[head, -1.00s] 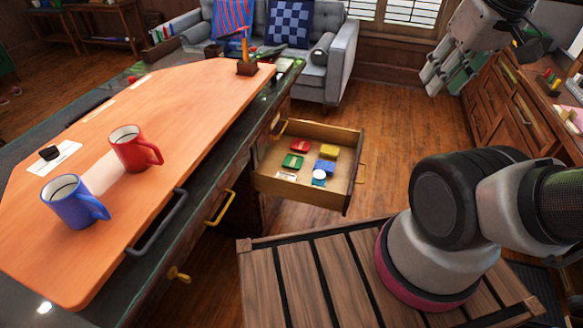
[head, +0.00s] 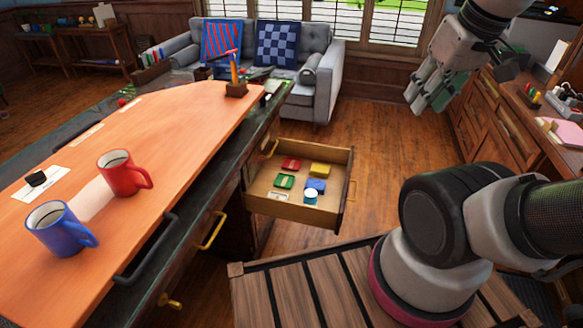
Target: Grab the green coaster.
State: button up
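The green coaster (head: 284,181) lies flat in the open drawer (head: 275,208), on the left side of its floor. A red coaster (head: 291,165) lies behind it, a yellow one (head: 320,169) back right, and a blue one (head: 316,186) to its right. My gripper (head: 428,106) hangs in the air at the upper right, well apart from the drawer, with its fingers pointing down.
The desk (head: 150,150) carries a red mug (head: 122,175) and a blue mug (head: 58,228). A sofa (head: 322,90) stands behind; wooden floor (head: 385,145) lies clear right of the drawer.

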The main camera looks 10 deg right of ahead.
aim_at(282, 180)
jog(key=i+l, duration=0.15)
jog(key=i, duration=0.3)
jog(key=i+l+u, duration=0.1)
jog(key=i, duration=0.3)
